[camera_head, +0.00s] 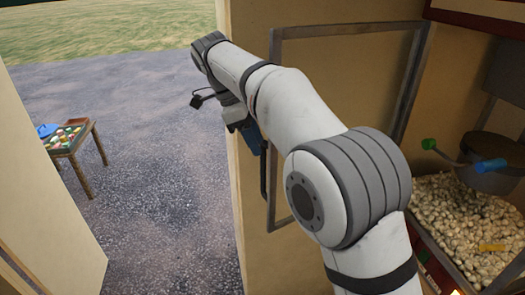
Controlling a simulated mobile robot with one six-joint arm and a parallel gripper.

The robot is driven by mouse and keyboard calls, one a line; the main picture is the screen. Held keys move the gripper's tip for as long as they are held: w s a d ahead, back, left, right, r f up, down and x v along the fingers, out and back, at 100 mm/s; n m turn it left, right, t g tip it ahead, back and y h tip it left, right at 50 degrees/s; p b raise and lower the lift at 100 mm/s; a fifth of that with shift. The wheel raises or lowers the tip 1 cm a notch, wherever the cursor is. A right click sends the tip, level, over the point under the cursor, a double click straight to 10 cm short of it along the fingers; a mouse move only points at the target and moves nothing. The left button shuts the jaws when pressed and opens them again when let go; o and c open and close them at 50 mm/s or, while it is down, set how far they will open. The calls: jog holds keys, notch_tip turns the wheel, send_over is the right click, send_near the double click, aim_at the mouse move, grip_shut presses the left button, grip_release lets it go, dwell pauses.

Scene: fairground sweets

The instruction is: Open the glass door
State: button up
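The glass door (345,30) is a clear pane in a grey metal frame, left of the popcorn machine. It appears swung out from the machine, whose front looks uncovered at the right. A dark upright bar (264,178), which looks like the door's handle, is near the frame's left edge. My gripper (252,140) is at the upper end of this bar, partly hidden by my arm. Its fingers cannot be made out, so I cannot tell whether they grip the bar. My arm covers the middle and lower part of the door.
The popcorn machine holds a heap of popcorn (470,225) under a dark kettle (490,160) with green and blue handle ends. Tan wall panels (45,200) stand at the left and behind the door. Beyond the gap lies grey paving (160,140) with a small wooden table (82,140).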

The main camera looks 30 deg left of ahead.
jog(key=shift+v, duration=1.55)
